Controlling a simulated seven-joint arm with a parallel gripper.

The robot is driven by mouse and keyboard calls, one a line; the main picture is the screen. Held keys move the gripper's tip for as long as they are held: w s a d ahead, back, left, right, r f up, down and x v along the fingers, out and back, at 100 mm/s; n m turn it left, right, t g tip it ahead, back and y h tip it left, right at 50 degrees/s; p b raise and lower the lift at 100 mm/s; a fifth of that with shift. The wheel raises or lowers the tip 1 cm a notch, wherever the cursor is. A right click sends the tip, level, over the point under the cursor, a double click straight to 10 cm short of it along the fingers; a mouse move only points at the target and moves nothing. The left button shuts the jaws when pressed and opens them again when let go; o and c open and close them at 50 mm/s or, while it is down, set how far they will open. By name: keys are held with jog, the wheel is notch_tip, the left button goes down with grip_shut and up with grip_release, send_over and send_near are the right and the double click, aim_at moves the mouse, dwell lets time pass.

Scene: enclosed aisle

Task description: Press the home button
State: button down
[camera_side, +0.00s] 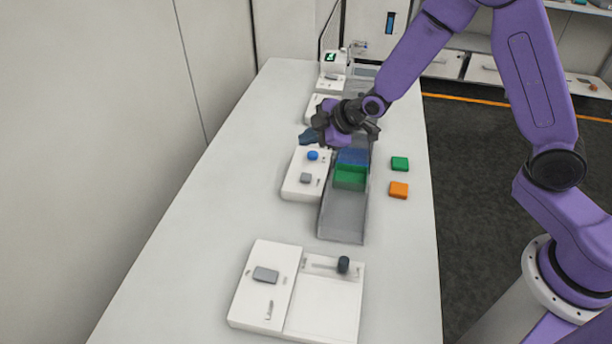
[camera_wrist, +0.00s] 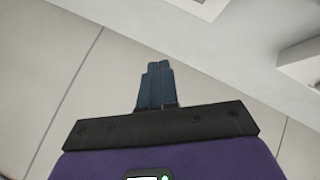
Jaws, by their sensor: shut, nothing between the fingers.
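My gripper (camera_side: 308,137) is above the far part of the white bench and points left, towards the wall. Its dark blue fingers are shut together and empty, and they also show in the wrist view (camera_wrist: 155,85). Just below them in the side view is a white panel (camera_side: 292,186) with a round blue button (camera_side: 312,155) and a small grey button (camera_side: 306,178). A nearer white panel has a larger grey button (camera_side: 265,274). Labels are too small to read, so I cannot tell which is the home button. The wrist view shows no button.
A grey track (camera_side: 343,222) carries a green tray (camera_side: 350,178) and a blue one (camera_side: 353,157). A green block (camera_side: 400,163) and an orange block (camera_side: 399,190) lie to its right. A dark knob (camera_side: 343,264) stands on the near panel. The bench's left side is clear.

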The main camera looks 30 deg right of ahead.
aim_at(309, 178)
jog(key=shift+f, duration=4.2)
jog(key=shift+f, duration=0.15)
jog(key=shift+f, duration=0.3)
jog(key=shift+f, duration=0.45)
jog(key=shift+r, duration=0.9)
jog(key=shift+r, duration=2.5)
